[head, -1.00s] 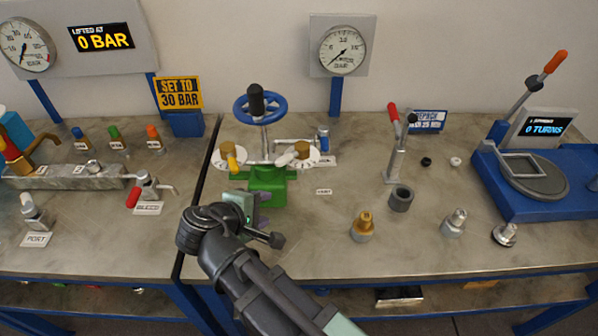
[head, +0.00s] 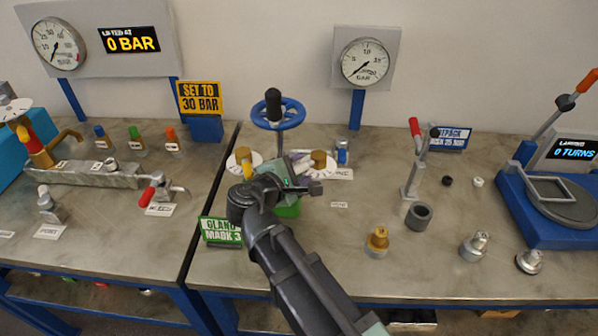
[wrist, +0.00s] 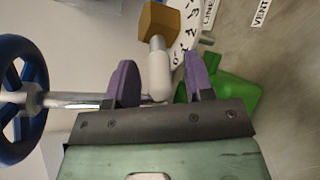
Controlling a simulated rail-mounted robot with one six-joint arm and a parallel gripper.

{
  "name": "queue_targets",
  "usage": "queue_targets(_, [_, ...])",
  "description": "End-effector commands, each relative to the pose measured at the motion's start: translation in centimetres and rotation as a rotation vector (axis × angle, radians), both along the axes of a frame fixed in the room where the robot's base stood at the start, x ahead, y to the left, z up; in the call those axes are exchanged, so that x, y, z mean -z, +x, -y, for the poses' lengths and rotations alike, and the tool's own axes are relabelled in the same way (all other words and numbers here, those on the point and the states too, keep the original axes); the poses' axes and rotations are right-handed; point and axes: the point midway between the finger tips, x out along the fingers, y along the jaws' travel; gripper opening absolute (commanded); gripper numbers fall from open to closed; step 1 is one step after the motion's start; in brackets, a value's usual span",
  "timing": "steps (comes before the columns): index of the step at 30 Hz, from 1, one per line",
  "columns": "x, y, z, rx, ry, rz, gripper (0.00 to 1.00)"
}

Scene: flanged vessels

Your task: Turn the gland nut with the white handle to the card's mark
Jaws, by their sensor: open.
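The right-hand brass gland nut (head: 319,159) sits on a white numbered dial; in the wrist view the nut (wrist: 158,18) has a stubby white handle (wrist: 158,72) pointing towards me. My gripper (wrist: 161,66) is open, with one purple finger on each side of the white handle's end. I cannot tell whether either finger touches it. In the head view my gripper (head: 298,170) is at the valve and hides most of the handle. The green card (head: 221,231) reads "GLAND MARK 3". The dial (wrist: 190,35) shows numbers, partly cut off.
A blue handwheel (head: 278,113) rises on a stem beside the nuts. A second brass nut (head: 243,155) with a yellow handle (head: 249,172) is to the left. The green valve body (wrist: 235,95) lies beyond the right finger. A red-handled lever (head: 415,150) stands to the right.

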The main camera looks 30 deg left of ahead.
Motion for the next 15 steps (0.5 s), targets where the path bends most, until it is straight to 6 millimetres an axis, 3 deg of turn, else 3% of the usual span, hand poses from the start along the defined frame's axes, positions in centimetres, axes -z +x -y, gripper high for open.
queue_targets(8, [0.06,0.46,0.04,0.000,0.000,0.000,0.48])
queue_targets(15, [0.06,0.44,0.03,0.000,0.001,0.000,0.13])
